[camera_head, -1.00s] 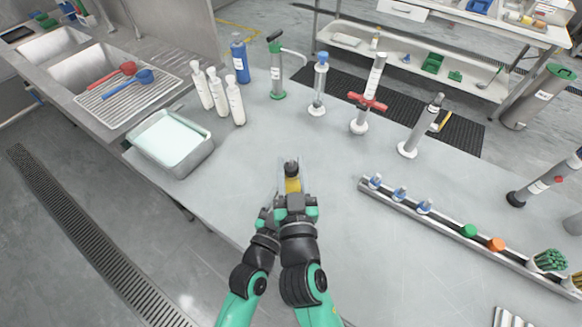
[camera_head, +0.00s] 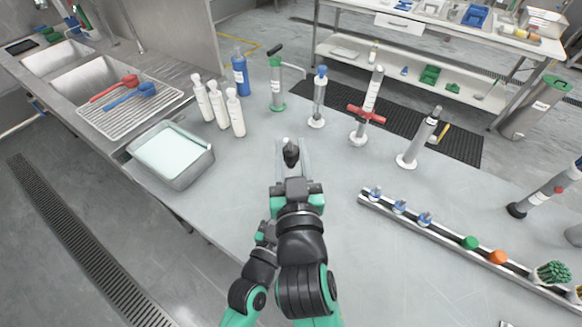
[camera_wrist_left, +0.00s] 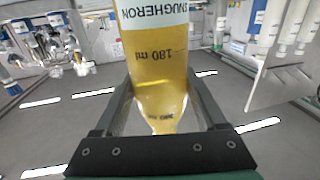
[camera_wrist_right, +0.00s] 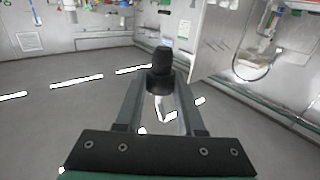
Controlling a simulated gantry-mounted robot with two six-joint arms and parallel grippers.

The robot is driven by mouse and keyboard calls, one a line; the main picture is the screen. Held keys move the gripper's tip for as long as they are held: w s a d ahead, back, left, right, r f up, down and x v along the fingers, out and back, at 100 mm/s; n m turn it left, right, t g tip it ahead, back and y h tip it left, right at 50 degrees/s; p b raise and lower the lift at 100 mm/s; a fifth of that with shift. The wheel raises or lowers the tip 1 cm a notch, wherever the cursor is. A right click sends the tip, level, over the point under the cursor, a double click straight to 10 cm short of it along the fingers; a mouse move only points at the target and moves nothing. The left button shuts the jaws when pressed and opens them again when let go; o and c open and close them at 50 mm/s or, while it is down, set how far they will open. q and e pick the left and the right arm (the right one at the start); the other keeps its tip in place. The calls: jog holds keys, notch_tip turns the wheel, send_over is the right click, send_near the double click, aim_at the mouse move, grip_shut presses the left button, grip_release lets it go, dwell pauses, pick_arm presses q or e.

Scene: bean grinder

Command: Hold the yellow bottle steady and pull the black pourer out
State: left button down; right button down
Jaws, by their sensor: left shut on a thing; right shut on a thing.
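The black pourer (camera_head: 291,153) sits between the fingertips of my right gripper (camera_head: 291,160), which is shut on it. In the right wrist view the pourer (camera_wrist_right: 160,68) stands upright in the right jaws (camera_wrist_right: 160,85), with a pale piece below its collar. No bottle shows under it there. The yellow bottle (camera_wrist_left: 165,60), with a white label, fills the left wrist view between the fingers of my left gripper (camera_wrist_left: 162,90), which is shut on it. In the head view the bottle is hidden, and my left gripper is mostly hidden behind the right arm.
The grey bench (camera_head: 330,240) is bare around my grippers. A tray of pale liquid (camera_head: 172,155) and white bottles (camera_head: 219,105) stand at the left. Pumps (camera_head: 318,98) stand at the back. A metal rail (camera_head: 450,235) with small parts runs along the right.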

jog(key=shift+r, duration=0.5)
pick_arm(q)
grip_release()
jog(key=shift+s, duration=0.1)
jog(key=v, duration=1.1)
jog(key=shift+s+a, duration=0.15)
jog(key=shift+s, duration=0.25)
